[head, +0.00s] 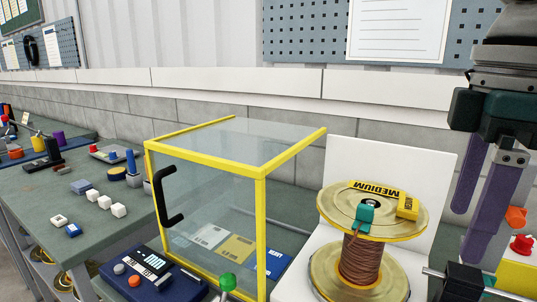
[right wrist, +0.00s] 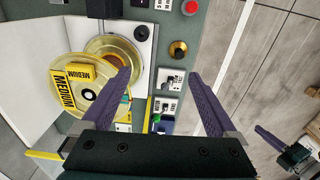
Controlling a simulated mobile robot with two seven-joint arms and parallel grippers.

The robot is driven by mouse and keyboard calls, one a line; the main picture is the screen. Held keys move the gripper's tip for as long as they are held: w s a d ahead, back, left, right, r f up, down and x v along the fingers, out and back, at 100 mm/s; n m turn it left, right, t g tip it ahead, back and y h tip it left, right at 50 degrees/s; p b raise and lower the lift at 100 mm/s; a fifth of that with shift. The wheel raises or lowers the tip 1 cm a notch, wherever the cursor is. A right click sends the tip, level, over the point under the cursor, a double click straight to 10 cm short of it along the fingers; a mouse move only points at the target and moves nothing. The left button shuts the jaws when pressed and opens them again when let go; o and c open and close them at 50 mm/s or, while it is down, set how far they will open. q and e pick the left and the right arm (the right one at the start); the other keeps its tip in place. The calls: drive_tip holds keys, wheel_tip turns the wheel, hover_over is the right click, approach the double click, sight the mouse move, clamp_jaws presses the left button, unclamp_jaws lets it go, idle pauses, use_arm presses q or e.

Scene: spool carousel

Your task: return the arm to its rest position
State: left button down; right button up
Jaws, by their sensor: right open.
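My right gripper (head: 468,236) is at the right of the head view, fingers pointing down, open and empty. In the right wrist view its purple fingers (right wrist: 159,73) stand wide apart with nothing between them. The spool (head: 362,260), with yellow flanges, brown wire and a MEDIUM label, stands upright by a white panel, left of the gripper and apart from it. It also shows in the right wrist view (right wrist: 75,90). A purple finger and dark green body at lower right of the wrist view seem to be my left gripper (right wrist: 268,138); its opening cannot be made out.
A yellow-framed clear box (head: 262,215) with a black handle stands left of the spool. A bench (head: 30,200) with small blocks is at far left. Buttons and switches, including a red knob (head: 522,244), lie near the right gripper. Open floor (right wrist: 260,80) shows right in the wrist view.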

drive_tip(key=s+a+f+m+t+y, duration=0.2)
drive_tip(key=s+a+f+m+y, duration=0.1)
drive_tip(key=s+a+f, duration=0.85)
drive_tip(key=s+d+f+m+t+h, duration=0.1)
drive_tip(key=s+d+f+m+h, duration=0.2)
drive_tip(key=s+d+m, duration=0.45)
drive_tip(key=w+r+p+v, duration=0.1)
drive_tip(key=w+p+v, duration=0.2)
drive_tip(key=p+v, duration=1.2)
drive_tip(key=w+d+r+p+v, duration=0.1)
drive_tip(key=w+p+v, duration=0.3)
drive_tip(key=p+v, duration=1.2)
drive_tip(key=shift+d+r+p, duration=0.25)
drive_tip(key=shift+r+p, duration=0.05)
drive_tip(key=shift+p, duration=0.1)
drive_tip(key=shift+w+n, duration=0.1)
drive_tip(key=shift+n, duration=0.15)
